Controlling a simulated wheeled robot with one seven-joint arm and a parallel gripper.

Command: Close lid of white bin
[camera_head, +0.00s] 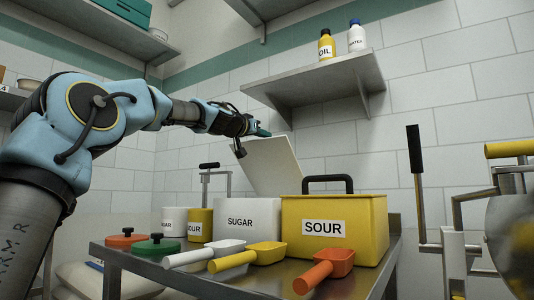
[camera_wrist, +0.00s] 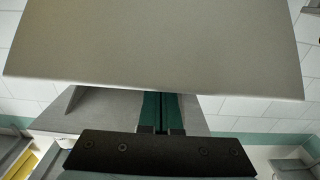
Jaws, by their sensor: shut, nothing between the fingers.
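The white bin (camera_head: 246,216) labelled SUGAR stands on the metal table. Its lid (camera_head: 273,165) is open, a pale flat panel raised steeply and leaning back behind the bin. My gripper (camera_head: 263,132) is shut and empty at the lid's upper edge in the head view. In the wrist view the lid (camera_wrist: 155,45) fills the top of the picture, and my green fingers (camera_wrist: 162,102) run up to its near edge. The lid's edge appears to cover the fingertips there. I cannot tell whether they touch it.
A yellow SOUR bin (camera_head: 361,230) with a black handle stands right of the white bin. White (camera_head: 205,254), yellow (camera_head: 248,257) and orange (camera_head: 324,270) scoops lie in front. A wall shelf (camera_head: 317,83) with two bottles hangs above right. Small tubs stand left.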

